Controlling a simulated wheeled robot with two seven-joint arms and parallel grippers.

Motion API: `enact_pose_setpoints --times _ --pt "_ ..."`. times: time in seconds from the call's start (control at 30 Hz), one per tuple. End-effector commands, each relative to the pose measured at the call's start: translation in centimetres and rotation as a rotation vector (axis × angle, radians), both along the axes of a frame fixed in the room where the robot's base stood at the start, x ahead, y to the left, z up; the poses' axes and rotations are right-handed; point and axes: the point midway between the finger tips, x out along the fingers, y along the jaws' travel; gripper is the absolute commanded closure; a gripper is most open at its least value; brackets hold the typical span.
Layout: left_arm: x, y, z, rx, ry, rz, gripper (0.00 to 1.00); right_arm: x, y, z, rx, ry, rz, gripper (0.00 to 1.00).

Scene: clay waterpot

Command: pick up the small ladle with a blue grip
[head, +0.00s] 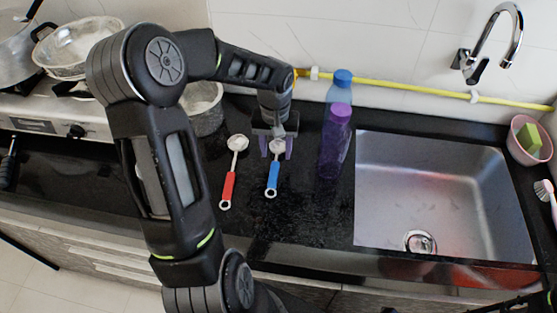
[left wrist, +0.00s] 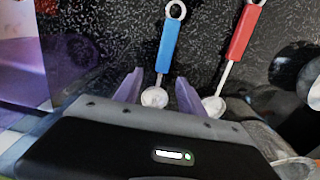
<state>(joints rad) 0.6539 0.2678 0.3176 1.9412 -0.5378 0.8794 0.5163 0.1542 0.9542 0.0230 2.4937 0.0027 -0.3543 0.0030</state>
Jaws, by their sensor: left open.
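The small ladle with a blue grip (head: 273,178) lies on the black counter, its pale bowl away from me and its ringed handle end toward me. My left gripper (head: 276,149) is open above the bowl end of this ladle, with purple fingers on either side of it. In the left wrist view, the blue ladle (left wrist: 167,46) shows its bowl between the two fingertips of my left gripper (left wrist: 158,88). I cannot tell whether the fingers touch it. A similar ladle with a red grip (head: 228,187) lies to its left. My right gripper is not seen.
A blue-capped bottle and a purple-capped bottle (head: 334,142) stand right of the blue ladle. The steel sink (head: 440,190) is further right. A grey pot (head: 203,112) stands behind the red ladle, partly hidden by my arm. The counter in front of the ladles is clear.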

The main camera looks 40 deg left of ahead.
Motion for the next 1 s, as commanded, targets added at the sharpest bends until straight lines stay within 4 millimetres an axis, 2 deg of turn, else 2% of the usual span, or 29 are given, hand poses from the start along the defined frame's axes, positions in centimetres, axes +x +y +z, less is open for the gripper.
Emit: enact_pose_setpoints --times 0.07,0.2,0.3,0.87,1.0 --pt "-0.2 -0.1 -1.0 -0.003 0.005 0.0 0.53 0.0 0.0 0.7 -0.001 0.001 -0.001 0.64" --pt "-0.2 -0.1 -3.0 -0.002 0.003 0.001 0.53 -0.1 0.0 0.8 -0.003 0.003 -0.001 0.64" --pt "-0.2 0.0 -3.6 -0.001 0.0 0.0 0.53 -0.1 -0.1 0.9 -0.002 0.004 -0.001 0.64" --pt "-0.1 0.0 -3.6 0.0 0.0 0.0 0.53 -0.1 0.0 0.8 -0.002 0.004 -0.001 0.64" --pt "-0.1 0.0 -3.6 0.0 0.0 0.0 0.63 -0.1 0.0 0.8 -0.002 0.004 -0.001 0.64"
